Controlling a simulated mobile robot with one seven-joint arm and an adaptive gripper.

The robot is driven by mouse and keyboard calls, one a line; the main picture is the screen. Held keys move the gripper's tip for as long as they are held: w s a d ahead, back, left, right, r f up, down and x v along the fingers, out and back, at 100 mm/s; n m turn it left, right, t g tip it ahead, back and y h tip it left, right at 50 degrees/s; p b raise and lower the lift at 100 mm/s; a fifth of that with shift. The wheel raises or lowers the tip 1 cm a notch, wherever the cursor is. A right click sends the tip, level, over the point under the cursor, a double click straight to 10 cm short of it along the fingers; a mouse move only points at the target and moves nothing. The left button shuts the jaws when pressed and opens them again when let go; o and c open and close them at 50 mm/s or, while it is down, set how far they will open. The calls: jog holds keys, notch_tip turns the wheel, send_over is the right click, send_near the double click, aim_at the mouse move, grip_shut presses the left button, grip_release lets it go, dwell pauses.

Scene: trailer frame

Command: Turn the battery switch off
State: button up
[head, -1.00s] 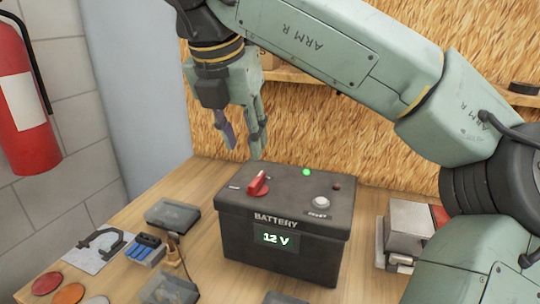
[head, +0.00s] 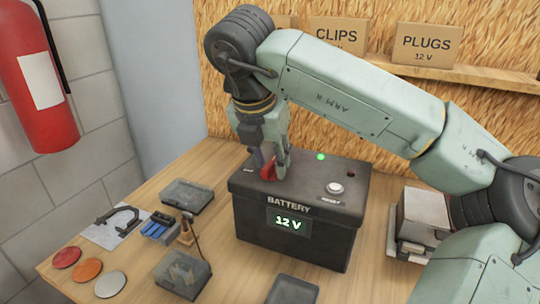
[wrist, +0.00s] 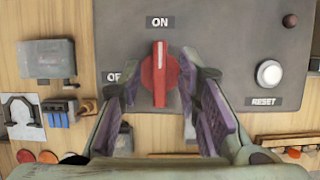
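The battery (head: 296,240) is a black box on the workbench, with a lit "12 V" display on its front. The red battery switch (wrist: 159,75) is on its top. Its white line points up at the ON label (wrist: 160,22). The OFF label (wrist: 113,77) at its left is partly hidden by a finger. My gripper (wrist: 162,84) is open with a purple-padded finger on each side of the switch handle, and gaps show on both sides. In the head view the gripper (head: 272,168) is down at the switch and partly hides it.
A green light (head: 320,156) glows on the battery top. A white RESET button (wrist: 269,74) and a dark red lamp (wrist: 290,20) are to the right of the switch. Clear-lidded boxes (head: 187,195) and coloured discs (head: 66,257) lie to the left.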

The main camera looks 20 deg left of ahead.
grip_shut()
dwell(0.3)
dwell(0.5)
jog(key=n+y+b, duration=0.1)
jog(key=n+b, duration=0.1)
jog(key=shift+d+f+n, duration=0.1)
jog(key=shift+d+n, duration=0.05)
jog(key=shift+n, duration=0.15)
jog(key=n+y, duration=0.1)
jog(key=n, duration=0.1)
jog(key=n+b, duration=0.1)
jog(key=n, duration=0.1)
jog(key=shift+n+g+y, duration=0.3)
jog(key=shift+g+y, duration=0.1)
jog(key=n, duration=0.2)
jog(key=n+g+y, duration=0.1)
jog(key=n, duration=0.2)
jog(key=shift+w+d+r+g, duration=0.15)
jog(key=shift+r+g, duration=0.05)
jog(key=shift+g, duration=0.1)
jog(key=n+g+p, duration=0.1)
jog(key=n, duration=0.2)
jog(key=n+g+y+p, duration=0.1)
jog(key=n, duration=0.1)
jog(key=shift+w+n, duration=0.15)
jog(key=shift+n, duration=0.25)
